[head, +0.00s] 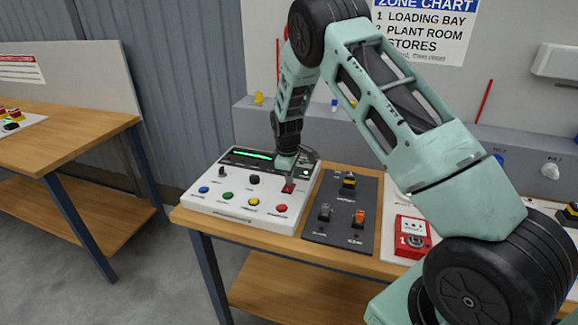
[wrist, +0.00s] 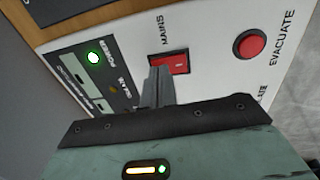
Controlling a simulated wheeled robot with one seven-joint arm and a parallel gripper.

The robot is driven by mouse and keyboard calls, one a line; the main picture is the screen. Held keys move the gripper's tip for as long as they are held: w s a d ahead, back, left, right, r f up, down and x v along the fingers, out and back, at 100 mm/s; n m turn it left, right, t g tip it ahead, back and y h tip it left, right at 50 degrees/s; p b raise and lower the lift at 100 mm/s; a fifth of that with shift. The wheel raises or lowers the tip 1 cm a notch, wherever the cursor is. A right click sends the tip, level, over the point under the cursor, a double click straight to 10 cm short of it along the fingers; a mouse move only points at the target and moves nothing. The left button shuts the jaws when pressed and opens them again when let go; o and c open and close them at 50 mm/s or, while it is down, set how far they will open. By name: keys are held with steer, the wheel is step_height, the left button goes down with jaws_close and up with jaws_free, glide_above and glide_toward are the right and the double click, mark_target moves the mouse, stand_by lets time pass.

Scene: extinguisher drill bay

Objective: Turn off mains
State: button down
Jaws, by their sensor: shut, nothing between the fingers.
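The mains switch (wrist: 170,64) is a red rocker in a dark frame on a white panel (head: 215,206), with the label MAINS beside it in the wrist view. In the head view the red switch (head: 289,188) shows just below my gripper (head: 287,176). My gripper is shut and empty, and its fingertips (wrist: 158,74) are over or against the left edge of the switch. They hide part of it, and I cannot tell whether they touch it. A green lamp (wrist: 93,57) on the panel is lit.
A round red EVACUATE button (wrist: 250,44) is beside the switch. Blue, green and yellow buttons line the panel's front. A dark panel with several switches (head: 318,229) and a red call point (head: 412,238) stand to the right. A grey ledge (head: 355,120) runs behind the bench.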

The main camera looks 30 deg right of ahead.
steer(key=shift+f, duration=0.25)
steer(key=shift+d+f+b, duration=0.1)
steer(key=shift+f+b, duration=0.25)
steer(key=shift+b, duration=0.2)
steer(key=shift+r, duration=0.25)
steer(key=shift+s+a, duration=0.1)
steer(key=shift+a, duration=0.1)
steer(key=shift+s+a+p, duration=0.35)
steer(key=shift+a+p, duration=0.05)
steer(key=shift+a, duration=0.05)
steer(key=shift+r, duration=0.1)
